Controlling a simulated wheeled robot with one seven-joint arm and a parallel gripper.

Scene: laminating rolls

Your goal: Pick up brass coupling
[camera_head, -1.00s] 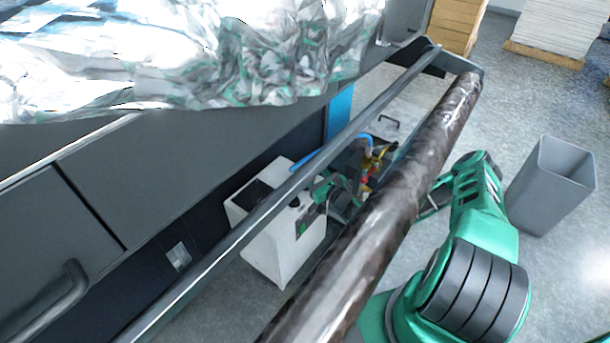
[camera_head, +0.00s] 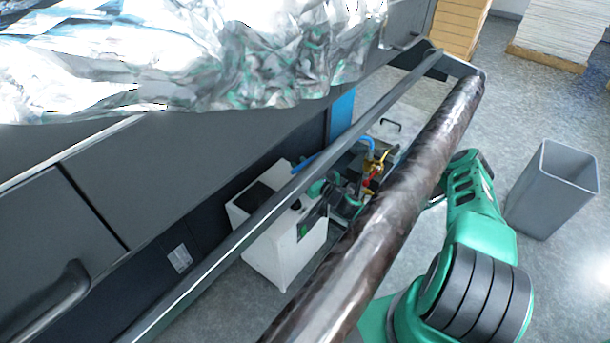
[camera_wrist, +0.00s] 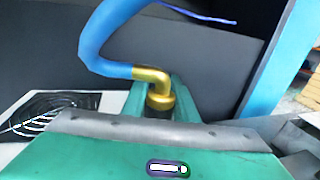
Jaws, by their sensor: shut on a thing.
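The brass coupling (camera_wrist: 158,88) is a bent, gold-coloured fitting on the end of a blue hose (camera_wrist: 97,38) in the wrist view. My gripper (camera_wrist: 157,98) is shut on it, with a green finger on each side of its lower part. The coupling's lower end is hidden behind the gripper's grey edge. In the head view, brass fittings (camera_head: 379,161) with a red part show beside the blue hose (camera_head: 366,143). My gripper is partly hidden there behind the rail and roll, and I cannot tell which fitting it holds.
A dark, shiny roll (camera_head: 400,205) and a grey rail (camera_head: 250,226) cross in front of the work area. A white box unit (camera_head: 283,250) stands below. A grey bin (camera_head: 553,188) stands on open floor at right. Crumpled film (camera_head: 240,60) lies on the machine.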

